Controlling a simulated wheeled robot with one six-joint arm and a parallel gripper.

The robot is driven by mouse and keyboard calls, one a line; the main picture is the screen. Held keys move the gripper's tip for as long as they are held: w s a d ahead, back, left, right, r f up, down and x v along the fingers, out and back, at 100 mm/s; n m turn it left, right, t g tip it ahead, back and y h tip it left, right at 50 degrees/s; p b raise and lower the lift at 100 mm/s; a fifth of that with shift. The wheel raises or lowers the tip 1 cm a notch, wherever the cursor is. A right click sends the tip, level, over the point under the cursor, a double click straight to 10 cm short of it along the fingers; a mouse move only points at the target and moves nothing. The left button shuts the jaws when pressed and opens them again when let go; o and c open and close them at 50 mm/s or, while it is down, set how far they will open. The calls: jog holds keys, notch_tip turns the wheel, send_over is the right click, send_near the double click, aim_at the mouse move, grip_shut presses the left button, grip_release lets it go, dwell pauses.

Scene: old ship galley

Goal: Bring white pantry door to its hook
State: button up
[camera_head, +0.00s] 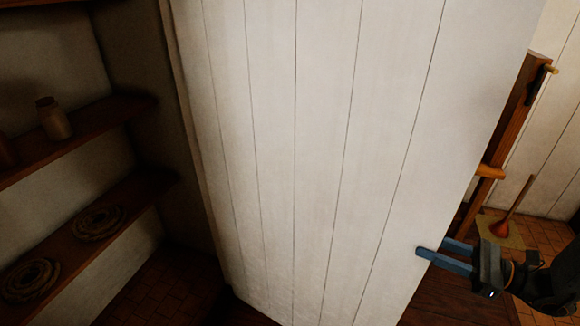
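The white pantry door (320,140), made of upright boards, stands swung out and fills the middle of the view. My gripper (432,248) is at its right free edge, low down. One blue finger lies in front of the door face. The other passes behind the edge, and its tip is hidden. The fingers straddle the edge with a narrow gap between them; I cannot tell if they press on the door. A wooden post (515,115) stands beyond the door, with an orange-brown peg-like piece (490,171) and a small brass-coloured piece (551,69). I cannot tell which is the hook.
Dark pantry shelves (85,122) are at left, holding a jar (53,118) and coiled ropes (98,222). At right, a plunger-like tool (505,222) stands on a pale square by the plank wall. Tiled floor (165,285) shows at lower left.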

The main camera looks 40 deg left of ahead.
jog(key=c, duration=0.4)
jog(key=s+p, duration=0.1)
jog(key=s, duration=0.2)
jog(key=s+m+t+p, duration=0.1)
jog(key=s+p, duration=0.1)
jog(key=s, duration=0.2)
jog(key=s+t+p, duration=0.1)
jog(key=s+p, duration=0.1)
jog(key=s, duration=0.2)
jog(key=shift+s+a, duration=0.15)
jog(key=shift+a, duration=0.15)
